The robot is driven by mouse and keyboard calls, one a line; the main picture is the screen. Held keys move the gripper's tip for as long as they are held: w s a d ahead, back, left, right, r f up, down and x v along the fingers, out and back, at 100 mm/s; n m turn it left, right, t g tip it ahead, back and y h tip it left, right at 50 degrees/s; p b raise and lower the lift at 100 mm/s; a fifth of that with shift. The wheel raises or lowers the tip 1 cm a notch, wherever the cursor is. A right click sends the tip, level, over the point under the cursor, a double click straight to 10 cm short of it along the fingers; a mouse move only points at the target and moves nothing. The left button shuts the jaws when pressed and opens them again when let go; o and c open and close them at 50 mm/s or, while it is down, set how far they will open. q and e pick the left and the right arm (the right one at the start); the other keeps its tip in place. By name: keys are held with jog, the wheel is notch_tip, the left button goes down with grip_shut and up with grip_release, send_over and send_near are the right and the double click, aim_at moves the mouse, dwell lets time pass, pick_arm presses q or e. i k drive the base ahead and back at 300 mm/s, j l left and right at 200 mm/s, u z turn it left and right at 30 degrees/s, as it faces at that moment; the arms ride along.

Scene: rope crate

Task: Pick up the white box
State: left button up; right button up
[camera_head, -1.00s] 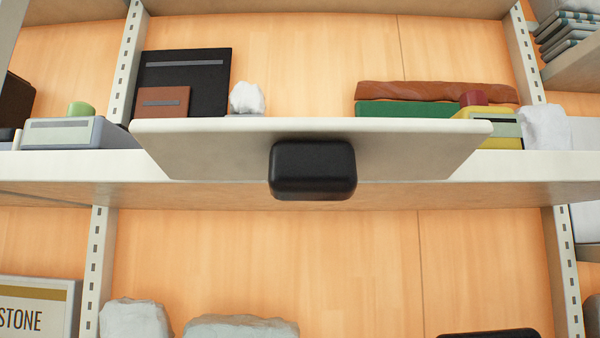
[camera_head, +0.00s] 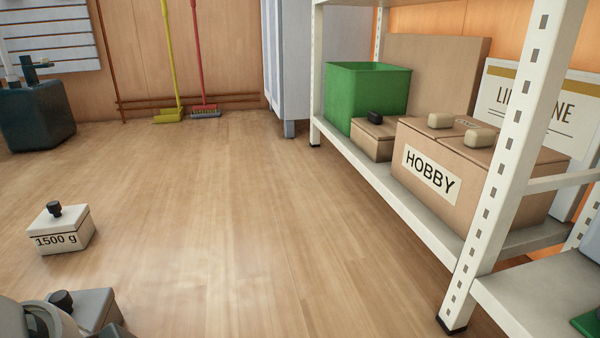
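A white box (camera_head: 61,231) stands upright on the wooden floor at the left. It has a black knob on its lid and "1500 g" on its front. No gripper touches it in this view. A grey part with a black knob at the bottom left corner is cut off by the frame, and I cannot tell whether it is mine. Neither of my grippers is in view.
A metal shelf (camera_head: 412,221) on the right holds a green bin (camera_head: 367,90), a "HOBBY" box (camera_head: 470,175) and a smaller cardboard box (camera_head: 372,142). A dark teal container (camera_head: 36,117) stands far left. Brooms lean at the back. The middle floor is clear.

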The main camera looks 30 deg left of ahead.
aim_at(58, 229)
jog(key=u, duration=2.45)
